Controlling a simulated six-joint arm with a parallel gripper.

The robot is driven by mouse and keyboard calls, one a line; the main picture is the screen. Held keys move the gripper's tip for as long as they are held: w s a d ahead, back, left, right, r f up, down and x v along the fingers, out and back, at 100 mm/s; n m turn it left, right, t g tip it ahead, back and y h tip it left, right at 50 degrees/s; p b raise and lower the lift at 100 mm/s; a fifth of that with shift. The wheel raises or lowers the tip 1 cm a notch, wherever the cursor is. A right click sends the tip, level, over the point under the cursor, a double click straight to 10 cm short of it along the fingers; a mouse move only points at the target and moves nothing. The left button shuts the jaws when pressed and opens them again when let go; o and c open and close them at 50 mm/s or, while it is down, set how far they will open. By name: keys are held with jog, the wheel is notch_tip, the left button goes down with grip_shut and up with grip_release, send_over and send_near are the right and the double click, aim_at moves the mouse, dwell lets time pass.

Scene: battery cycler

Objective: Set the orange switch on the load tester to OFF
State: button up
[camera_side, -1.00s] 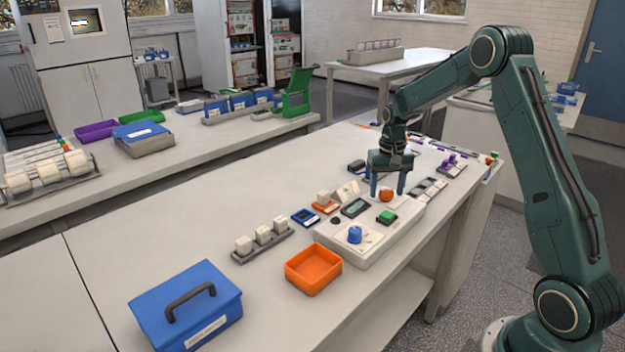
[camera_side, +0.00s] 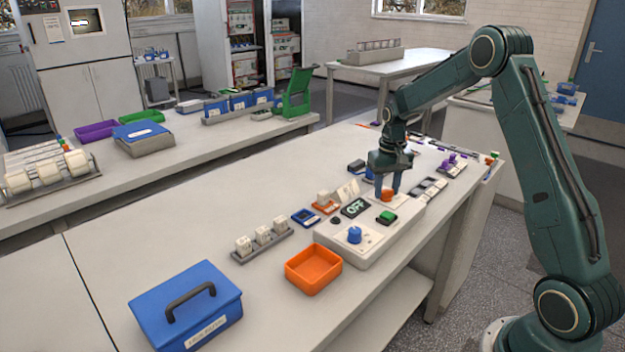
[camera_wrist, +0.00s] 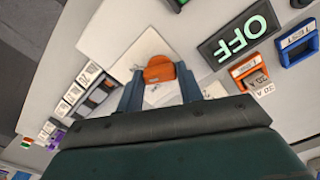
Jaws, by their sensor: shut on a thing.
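The load tester (camera_side: 337,243) is a white box on the bench with an orange switch, a display, a green button (camera_side: 387,217) and a blue knob (camera_side: 354,235). My gripper (camera_side: 388,193) points down over the tester's far end. Its two blue fingers are shut on the orange switch (camera_side: 387,195), one on each side. In the wrist view the orange switch (camera_wrist: 160,70) sits between the fingertips. The display (camera_wrist: 239,36) reads OFF in light green letters and also shows in the side view (camera_side: 355,207). The markings around the switch are partly hidden.
An orange tray (camera_side: 313,270) and a blue lidded box (camera_side: 187,305) stand nearer the camera. A rack of white blocks (camera_side: 262,243) lies left of the tester. Small labelled frames (camera_side: 306,217) lie close beside it.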

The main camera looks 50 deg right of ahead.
aim_at(386, 190)
jog(key=n, duration=1.3)
jog(key=shift+n, duration=0.4)
jog(key=o, duration=1)
jog(key=shift+r, duration=0.15)
notch_tip(386, 190, up, 14)
jog(key=shift+f, duration=0.2)
